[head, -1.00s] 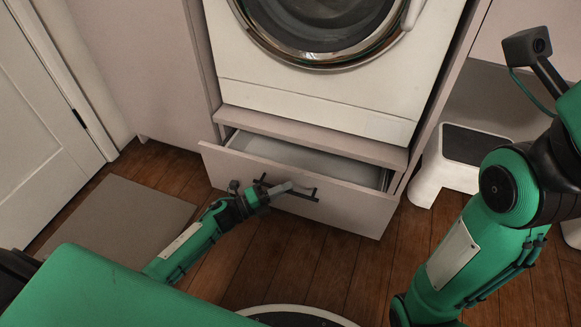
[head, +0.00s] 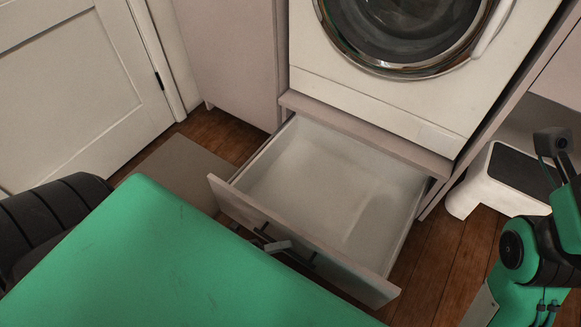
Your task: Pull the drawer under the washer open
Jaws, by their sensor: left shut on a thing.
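The drawer (head: 320,185) under the washer (head: 360,95) is pulled well out, and its pale inside is empty. Its front panel carries a dark bar handle (head: 302,260). My left gripper (head: 276,246) is shut on the handle, in front of the panel. Most of that gripper and its forearm are hidden behind my large green arm link at the lower left. My right arm shows at the right edge, but its gripper is out of the picture.
A white step stool (head: 478,183) with a dark top stands right of the drawer. A grey mat (head: 180,165) lies on the wooden floor at left, near a white door (head: 75,85). Some bare floor (head: 445,250) shows right of the drawer.

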